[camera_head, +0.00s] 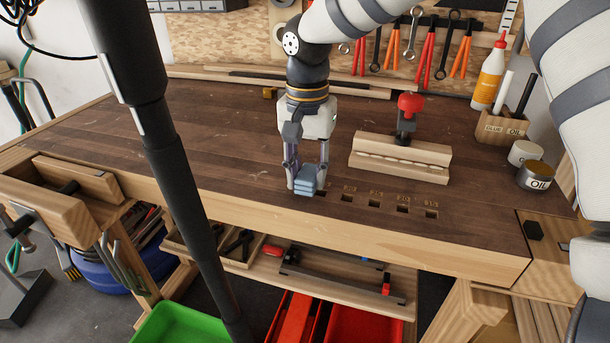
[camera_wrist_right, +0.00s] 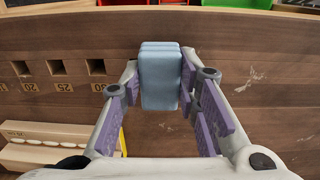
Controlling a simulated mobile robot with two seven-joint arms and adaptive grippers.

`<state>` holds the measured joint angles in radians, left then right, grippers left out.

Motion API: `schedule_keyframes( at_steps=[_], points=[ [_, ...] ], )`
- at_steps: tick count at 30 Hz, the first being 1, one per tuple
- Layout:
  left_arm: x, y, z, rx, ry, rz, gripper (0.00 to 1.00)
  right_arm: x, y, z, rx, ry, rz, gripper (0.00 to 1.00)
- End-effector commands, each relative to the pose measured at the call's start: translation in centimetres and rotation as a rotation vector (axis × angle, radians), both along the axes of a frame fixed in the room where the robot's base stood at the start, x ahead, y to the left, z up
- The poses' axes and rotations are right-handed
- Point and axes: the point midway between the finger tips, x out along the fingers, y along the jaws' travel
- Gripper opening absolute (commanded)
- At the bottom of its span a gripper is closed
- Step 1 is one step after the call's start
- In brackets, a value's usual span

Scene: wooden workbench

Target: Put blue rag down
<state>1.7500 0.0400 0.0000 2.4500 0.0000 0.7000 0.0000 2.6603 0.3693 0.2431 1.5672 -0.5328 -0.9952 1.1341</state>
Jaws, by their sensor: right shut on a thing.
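The blue rag (camera_head: 305,184) is a small folded block between the fingertips of my right gripper (camera_head: 306,178). In the head view it is low over, or touching, the bench top near the front edge; I cannot tell which. In the right wrist view the rag (camera_wrist_right: 160,78) sits between the two purple-padded fingers of my right gripper (camera_wrist_right: 160,88), which are shut on it. The wooden workbench (camera_head: 200,130) lies beneath it. My left gripper does not show.
Square holes (camera_head: 375,203) run along the bench edge right of the rag. A wooden block rack (camera_head: 400,157) with a red-knobbed tool (camera_head: 410,104) stands behind them. Glue and oil containers (camera_head: 534,176) are at the right. The bench left of the gripper is clear.

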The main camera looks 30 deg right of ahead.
Motion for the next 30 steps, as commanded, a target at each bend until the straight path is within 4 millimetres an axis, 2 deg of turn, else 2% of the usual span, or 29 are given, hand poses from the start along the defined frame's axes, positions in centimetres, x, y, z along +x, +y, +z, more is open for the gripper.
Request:
schedule_keyframes(
  at_steps=[2,11,12,15,25,30],
  points=[
    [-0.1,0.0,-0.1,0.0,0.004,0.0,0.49,0.0,0.0,-1.0,0.001,0.0,0.0,0.07],
    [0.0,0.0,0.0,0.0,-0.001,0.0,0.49,0.0,0.0,-1.1,0.0,-0.004,0.0,0.07],
    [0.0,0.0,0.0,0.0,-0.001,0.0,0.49,0.0,0.0,-1.2,0.0,-0.004,0.0,0.31],
    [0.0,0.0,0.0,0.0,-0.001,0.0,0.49,0.0,0.0,-1.2,0.0,-0.004,0.0,0.49],
    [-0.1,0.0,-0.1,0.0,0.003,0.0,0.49,0.0,0.1,-0.7,0.002,-0.004,0.0,0.49],
    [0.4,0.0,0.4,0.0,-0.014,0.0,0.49,0.1,0.0,3.6,-0.002,-0.012,-0.002,0.49]
  ],
)
